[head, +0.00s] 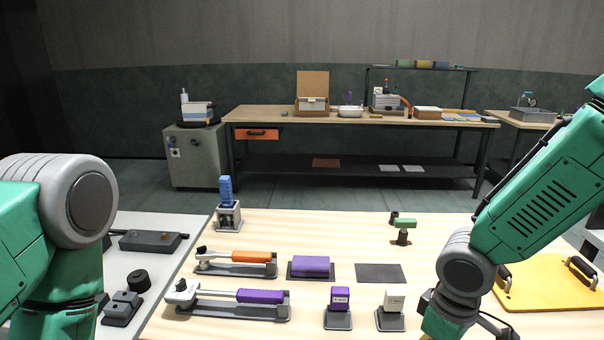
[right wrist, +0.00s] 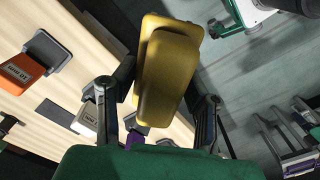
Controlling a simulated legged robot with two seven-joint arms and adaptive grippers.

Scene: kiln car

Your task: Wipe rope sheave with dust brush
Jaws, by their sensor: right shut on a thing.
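My right gripper (right wrist: 160,92) is shut on a yellow block-like thing (right wrist: 163,62), held between its two fingers in the right wrist view. I cannot tell whether it is the dust brush; no bristles show. A yellow part (head: 438,326) also shows below my right arm at the bottom edge of the head view. My left arm comes in at the left, but its gripper is outside the picture. I cannot pick out a rope sheave for certain in either view.
The pale bench holds a purple block (head: 310,266), a bare dark pad (head: 380,273), orange-handled (head: 250,257) and purple-handled (head: 262,297) tools, and a white block (head: 394,300). A yellow board (head: 545,285) with handles lies at right. A wooden workbench (head: 270,115) stands behind.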

